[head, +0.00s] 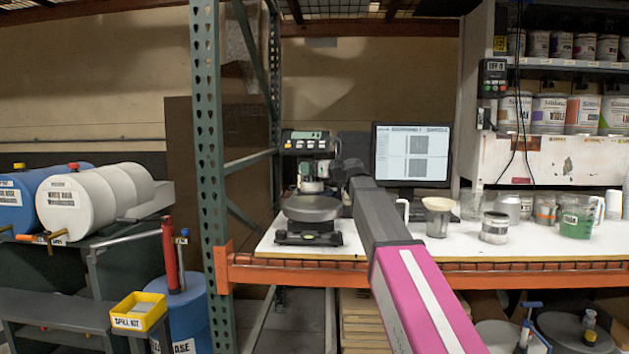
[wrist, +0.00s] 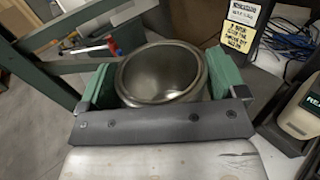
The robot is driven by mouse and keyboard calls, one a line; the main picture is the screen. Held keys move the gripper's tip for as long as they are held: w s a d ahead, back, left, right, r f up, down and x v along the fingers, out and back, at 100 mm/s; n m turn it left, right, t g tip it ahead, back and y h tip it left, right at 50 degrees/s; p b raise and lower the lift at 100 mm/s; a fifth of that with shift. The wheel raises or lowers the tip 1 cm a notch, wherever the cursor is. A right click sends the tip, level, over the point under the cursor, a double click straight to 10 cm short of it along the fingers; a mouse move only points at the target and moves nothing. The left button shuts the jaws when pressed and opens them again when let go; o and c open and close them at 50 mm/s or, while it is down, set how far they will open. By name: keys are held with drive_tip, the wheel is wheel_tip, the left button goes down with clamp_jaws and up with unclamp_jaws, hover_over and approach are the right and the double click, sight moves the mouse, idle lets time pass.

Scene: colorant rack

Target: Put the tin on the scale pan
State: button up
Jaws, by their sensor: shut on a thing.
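The tin (wrist: 160,75) is an open, empty-looking metal can, seen from above in the wrist view. The green finger pads of my gripper (wrist: 158,82) press on its two sides. In the head view my gripper (head: 318,183) holds the tin (head: 312,171) upright over the scale pan (head: 311,207). The pan is a dark round plate on a black scale base. A small gap seems to show between tin and pan, but I cannot tell its size. My arm partly covers the gripper.
The scale's display (head: 305,141) stands just behind the tin. A monitor (head: 411,154) is to the right. A beige cup (head: 437,216), a grey can (head: 495,227) and a green jug (head: 578,217) stand on the white bench. A green rack post (head: 207,130) rises at the left.

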sight(315, 178)
drive_tip(key=shift+w+d+f, duration=0.1)
drive_tip(key=shift+w+f, duration=0.2)
drive_tip(key=shift+f, duration=1.9)
drive_tip(key=shift+f, duration=0.1)
drive_tip(key=o, duration=0.6)
drive_tip(key=v, duration=1.2)
drive_tip(key=shift+s, duration=0.1)
